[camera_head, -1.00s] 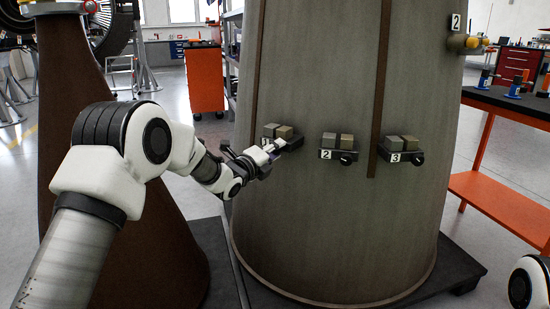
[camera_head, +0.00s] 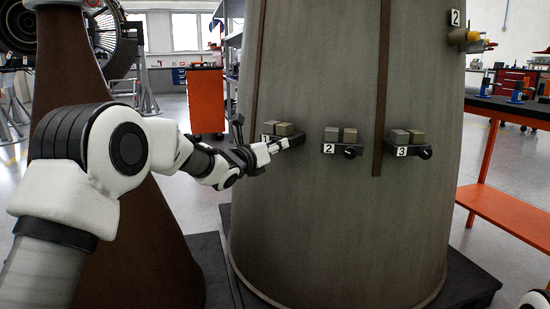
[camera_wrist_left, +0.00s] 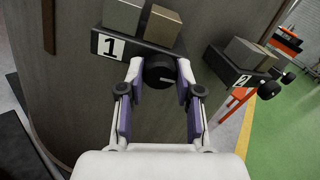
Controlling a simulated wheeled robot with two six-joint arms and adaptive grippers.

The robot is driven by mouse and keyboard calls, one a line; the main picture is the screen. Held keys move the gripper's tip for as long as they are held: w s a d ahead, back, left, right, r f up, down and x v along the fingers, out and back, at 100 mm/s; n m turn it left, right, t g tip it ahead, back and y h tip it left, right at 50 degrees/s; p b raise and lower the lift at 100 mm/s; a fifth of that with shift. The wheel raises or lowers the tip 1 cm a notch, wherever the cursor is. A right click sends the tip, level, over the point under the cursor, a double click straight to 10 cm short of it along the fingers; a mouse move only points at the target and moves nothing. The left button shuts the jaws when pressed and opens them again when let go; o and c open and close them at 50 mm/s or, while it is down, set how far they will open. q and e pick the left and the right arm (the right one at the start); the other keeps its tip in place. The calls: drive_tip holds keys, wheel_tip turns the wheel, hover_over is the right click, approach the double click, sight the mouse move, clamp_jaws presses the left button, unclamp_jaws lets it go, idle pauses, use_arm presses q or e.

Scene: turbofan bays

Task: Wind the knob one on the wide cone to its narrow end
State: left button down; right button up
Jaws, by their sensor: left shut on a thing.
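The wide cone (camera_head: 330,220) is the big grey-brown one in the middle of the head view. Knob one is a dark round knob under the plate marked 1 (camera_wrist_left: 110,46), best seen in the left wrist view (camera_wrist_left: 160,70). A pale line on its face points to the right there. My left gripper (camera_wrist_left: 160,75) is shut on knob one, with a finger on each side of it. In the head view the left gripper (camera_head: 288,143) reaches the number 1 unit from the left and hides the knob. My right gripper is out of view.
To the right on the cone are the number 2 unit (camera_head: 341,149) and number 3 unit (camera_head: 407,151), each with two blocks and a knob. A brown cone (camera_head: 160,250) stands behind my left arm. An orange-framed bench (camera_head: 510,215) is at right.

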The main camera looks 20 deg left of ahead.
use_arm(q)
drive_tip(key=shift+f+m+b, duration=0.2)
drive_tip(key=shift+m+b, duration=0.25)
drive_tip(key=shift+m, duration=0.05)
drive_tip(key=c, duration=0.8)
unclamp_jaws()
drive_tip(key=shift+r, duration=0.1)
drive_tip(key=shift+o, duration=0.2)
drive_tip(key=v, duration=1.2)
